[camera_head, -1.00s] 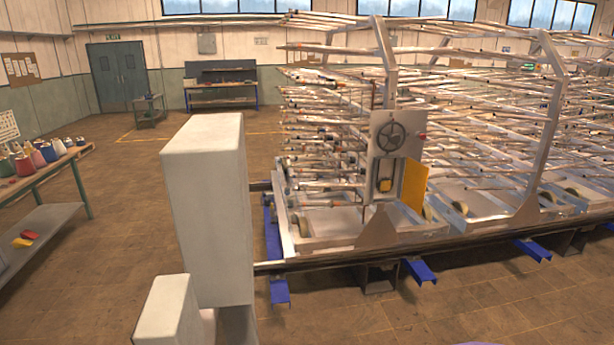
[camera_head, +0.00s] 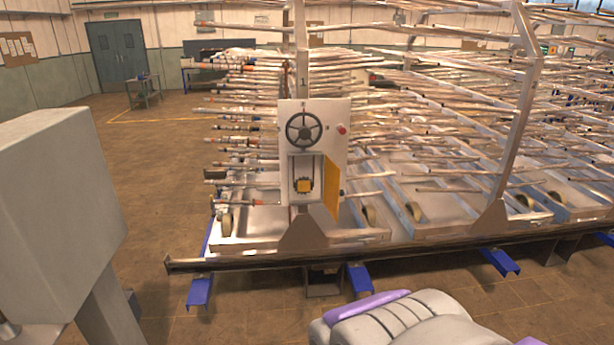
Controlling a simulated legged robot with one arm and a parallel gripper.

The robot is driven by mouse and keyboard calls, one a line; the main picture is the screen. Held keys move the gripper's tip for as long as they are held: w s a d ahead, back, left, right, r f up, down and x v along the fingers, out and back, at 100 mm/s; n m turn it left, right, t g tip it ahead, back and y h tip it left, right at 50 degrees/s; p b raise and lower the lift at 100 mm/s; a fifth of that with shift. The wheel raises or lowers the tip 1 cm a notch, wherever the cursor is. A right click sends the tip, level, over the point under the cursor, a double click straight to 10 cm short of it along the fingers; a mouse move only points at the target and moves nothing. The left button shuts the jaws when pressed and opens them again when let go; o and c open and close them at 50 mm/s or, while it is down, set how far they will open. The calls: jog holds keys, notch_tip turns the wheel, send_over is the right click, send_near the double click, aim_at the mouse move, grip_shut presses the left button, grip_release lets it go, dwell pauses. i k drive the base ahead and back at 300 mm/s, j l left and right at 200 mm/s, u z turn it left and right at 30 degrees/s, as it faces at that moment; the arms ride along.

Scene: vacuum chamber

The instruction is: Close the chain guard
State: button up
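The chain guard is a yellow-orange panel (camera_head: 332,188) on the right side of a grey control plate (camera_head: 314,130). It stands swung out, open, beside a recess (camera_head: 304,172) that holds a yellow part (camera_head: 304,185). A dark handwheel (camera_head: 304,131) and a red button (camera_head: 342,129) sit above it on the plate. A white and purple rounded part at the bottom edge seems to be my own body. My gripper is not in view.
The machine's long frame of rods (camera_head: 430,130) spreads behind the plate. A dark rail (camera_head: 390,250) with blue feet (camera_head: 200,291) runs along its front. A large grey box on a post (camera_head: 60,210) stands close at left. Brown floor (camera_head: 250,315) is free before the rail.

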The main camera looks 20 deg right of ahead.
aim_at(332, 192)
jog(key=l+u, duration=0.15)
jog(key=l, duration=1)
jog(key=l+u, duration=0.2)
jog(key=l, duration=0.9)
jog(key=l+u, duration=0.15)
jog(key=l, duration=1)
jog(key=i+j, duration=0.25)
jog(key=i, duration=0.15)
jog(key=i+j+u, duration=0.15)
jog(key=i+j, duration=0.15)
jog(key=i+l, duration=0.05)
jog(key=i, duration=0.05)
